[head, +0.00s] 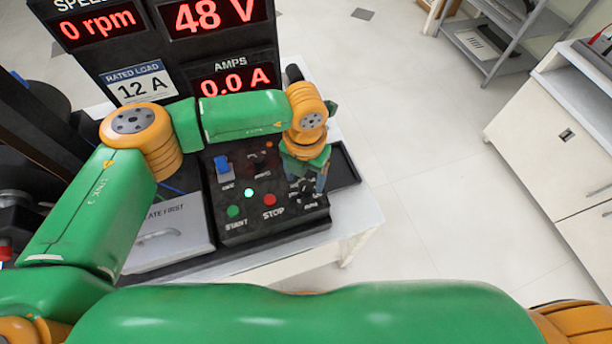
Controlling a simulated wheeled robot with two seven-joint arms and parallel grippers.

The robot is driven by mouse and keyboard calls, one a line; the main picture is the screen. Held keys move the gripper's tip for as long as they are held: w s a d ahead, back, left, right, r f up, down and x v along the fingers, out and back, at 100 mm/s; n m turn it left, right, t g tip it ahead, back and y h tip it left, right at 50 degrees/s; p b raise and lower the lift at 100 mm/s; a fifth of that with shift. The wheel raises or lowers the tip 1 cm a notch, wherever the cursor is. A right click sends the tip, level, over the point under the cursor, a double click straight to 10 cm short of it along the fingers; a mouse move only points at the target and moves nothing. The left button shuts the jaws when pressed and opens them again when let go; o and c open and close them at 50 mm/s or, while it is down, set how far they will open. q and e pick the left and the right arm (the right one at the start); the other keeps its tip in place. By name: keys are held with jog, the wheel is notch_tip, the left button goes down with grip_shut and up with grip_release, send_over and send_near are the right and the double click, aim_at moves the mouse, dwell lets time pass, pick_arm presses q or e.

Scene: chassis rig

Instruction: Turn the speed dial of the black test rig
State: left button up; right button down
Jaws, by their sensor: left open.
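The black test rig (222,192) stands on a white table, with its control panel facing up toward me. My left gripper (308,188) is open and points down over the right side of the panel. A black dial (305,194) is at its fingertips, partly hidden by them, with a small label below it that I cannot read. I cannot tell whether the fingers touch the dial. The displays read 0 rpm (97,25), 48 V (214,14) and 0.0 A (235,81). My right gripper is out of view.
The panel also has a blue switch (222,165), a green START button (233,211), a red STOP button (270,200) and a lit green lamp (249,193). My green arm crosses the bottom. Open floor lies right.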

aim_at(305, 186)
pick_arm(q)
jog(key=shift+w+f, duration=0.2)
jog(key=shift+f, duration=1.35)
jog(key=shift+s, duration=0.1)
jog(key=c, duration=0.3)
grip_shut()
jog(key=shift+f+m+b, duration=0.15)
jog(key=shift+m+b, duration=0.45)
jog(key=shift+b, duration=0.25)
jog(key=m+b, duration=0.8)
jog(key=b, duration=0.2)
jog(key=shift+f+m, duration=0.1)
jog(key=shift+m, duration=0.3)
jog(key=m+b, duration=0.3)
jog(key=shift+m, duration=0.3)
jog(key=m+b, duration=0.1)
jog(key=m, duration=0.1)
jog(key=shift+m, duration=0.4)
jog(key=m, duration=0.1)
jog(key=m+b, duration=0.1)
jog(key=m, duration=0.1)
jog(key=shift+r+m, duration=0.2)
jog(key=shift+m, duration=0.1)
jog(key=m, duration=0.3)
jog(key=shift+m, duration=1.8)
